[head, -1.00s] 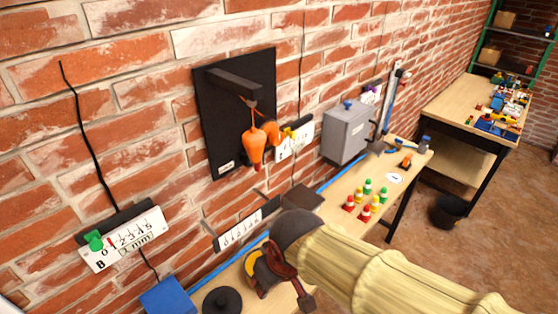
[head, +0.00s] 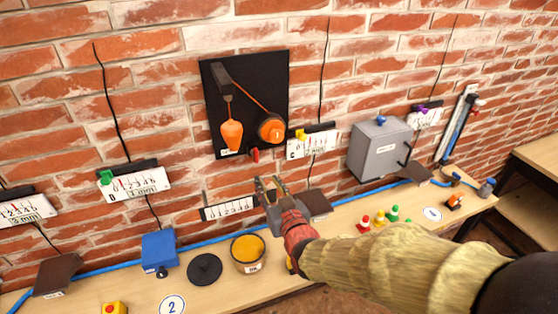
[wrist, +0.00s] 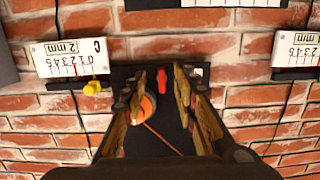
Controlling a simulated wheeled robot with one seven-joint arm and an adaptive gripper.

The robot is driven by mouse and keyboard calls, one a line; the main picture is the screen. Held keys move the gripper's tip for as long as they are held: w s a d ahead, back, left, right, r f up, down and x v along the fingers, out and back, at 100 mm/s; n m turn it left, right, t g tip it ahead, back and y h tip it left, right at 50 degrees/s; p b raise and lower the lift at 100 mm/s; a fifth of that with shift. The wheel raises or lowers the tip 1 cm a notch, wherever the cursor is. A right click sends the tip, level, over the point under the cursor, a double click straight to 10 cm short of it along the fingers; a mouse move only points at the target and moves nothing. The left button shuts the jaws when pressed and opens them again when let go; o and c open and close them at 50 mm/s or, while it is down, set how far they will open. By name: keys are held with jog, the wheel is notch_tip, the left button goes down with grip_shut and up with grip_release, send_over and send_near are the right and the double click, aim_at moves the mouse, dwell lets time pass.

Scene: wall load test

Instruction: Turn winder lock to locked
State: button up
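The winder is an orange drum (head: 270,128) on a black wall panel (head: 220,82). A cord runs from it to a bracket arm, and an orange plumb-shaped weight (head: 231,134) hangs there. The winder lock is a small red lever (head: 255,155) at the panel's lower edge, standing roughly upright. My gripper (head: 269,183) is open and empty, below the lever. In the wrist view, which is upside down, the red lever (wrist: 163,82) lies between my open fingers (wrist: 160,90), beyond their tips. The orange drum (wrist: 147,106) is partly hidden by the left finger.
Scale C (head: 312,142) with a yellow knob is right of the panel. A grey box (head: 380,150) is further right. Below, the bench holds an orange-filled cup (head: 248,252), a black disc (head: 205,269), a blue box (head: 160,250) and coloured pegs (head: 378,219). A white scale strip (head: 229,208) is beneath the panel.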

aim_at(257, 154)
jog(key=shift+t, duration=0.8)
jog(key=shift+w+a+r, duration=0.4)
jog(key=shift+w+r, duration=0.25)
jog(key=shift+w, duration=0.65)
jog(key=shift+w+a+r, duration=0.45)
jog(key=shift+w+r, duration=0.15)
jog(key=shift+w, duration=0.75)
jog(key=shift+w+a+r, duration=0.4)
jog(key=shift+w+r, duration=0.25)
jog(key=shift+w, duration=0.65)
jog(key=shift+c, duration=1.4)
jog(key=c, duration=0.4)
grip_shut()
